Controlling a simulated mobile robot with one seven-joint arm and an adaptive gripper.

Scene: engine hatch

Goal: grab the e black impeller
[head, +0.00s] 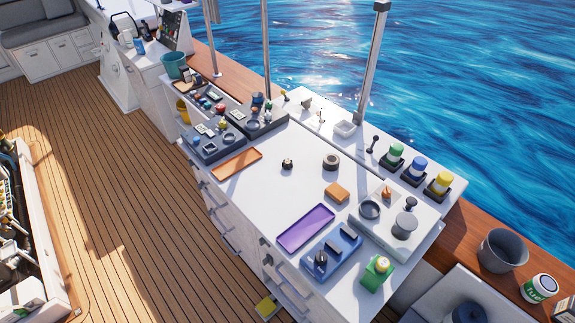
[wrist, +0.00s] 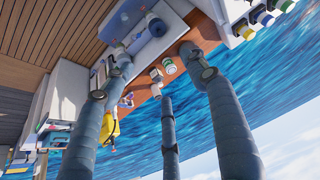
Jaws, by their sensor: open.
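A small black, finned piece that looks like the impeller (head: 287,163) sits on the white counter top (head: 270,190), near its middle, in the head view. It stands apart from the things around it. I cannot make it out in the wrist view. My gripper (wrist: 156,62) shows only in the wrist view, its grey fingers spread wide with nothing between them. It points out over the deck and water, away from the impeller. The head view does not show my gripper.
An orange tray (head: 237,163) lies left of the impeller, a dark ring (head: 330,161) to its right. A purple tray (head: 306,228), a blue holder (head: 331,252) and a green block (head: 376,272) stand nearer. Crowded grey trays (head: 208,149) lie behind. Counter around the impeller is clear.

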